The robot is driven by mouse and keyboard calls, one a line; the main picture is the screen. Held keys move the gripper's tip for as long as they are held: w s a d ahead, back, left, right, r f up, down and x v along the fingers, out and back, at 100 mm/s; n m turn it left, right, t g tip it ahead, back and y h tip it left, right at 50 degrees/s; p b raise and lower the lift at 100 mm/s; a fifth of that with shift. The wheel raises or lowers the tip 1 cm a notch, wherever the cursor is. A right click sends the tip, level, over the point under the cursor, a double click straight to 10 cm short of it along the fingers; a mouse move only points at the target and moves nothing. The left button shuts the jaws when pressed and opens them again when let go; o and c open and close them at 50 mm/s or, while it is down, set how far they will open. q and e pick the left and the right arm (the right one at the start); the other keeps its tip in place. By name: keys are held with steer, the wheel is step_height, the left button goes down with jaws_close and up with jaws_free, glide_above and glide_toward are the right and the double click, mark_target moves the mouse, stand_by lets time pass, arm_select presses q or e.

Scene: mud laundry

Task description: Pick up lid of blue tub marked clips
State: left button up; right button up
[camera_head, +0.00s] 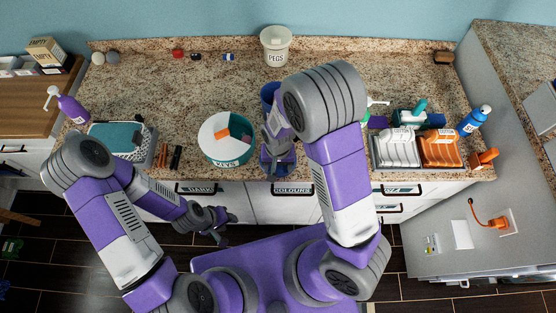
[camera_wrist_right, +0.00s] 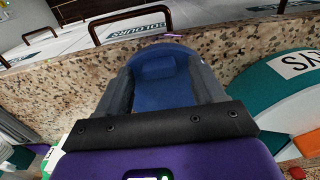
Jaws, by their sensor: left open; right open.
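A blue tub (camera_head: 268,92) shows in the head view on the middle of the counter, mostly hidden behind my right arm. No clips label is visible on it. My right gripper (camera_head: 279,168) is open, pointing down over the counter's front edge. In the right wrist view a blue rounded piece (camera_wrist_right: 162,90) with a raised block lies between its two dark fingers. I cannot tell whether it is the lid or whether the fingers touch it. My left gripper (camera_head: 222,225) is open and empty, in front of the drawers, below counter height.
A PEGS tub (camera_head: 276,47) stands at the back.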

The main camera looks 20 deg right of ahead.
steer(key=c, duration=1.1)
steer(key=shift+r, duration=0.1)
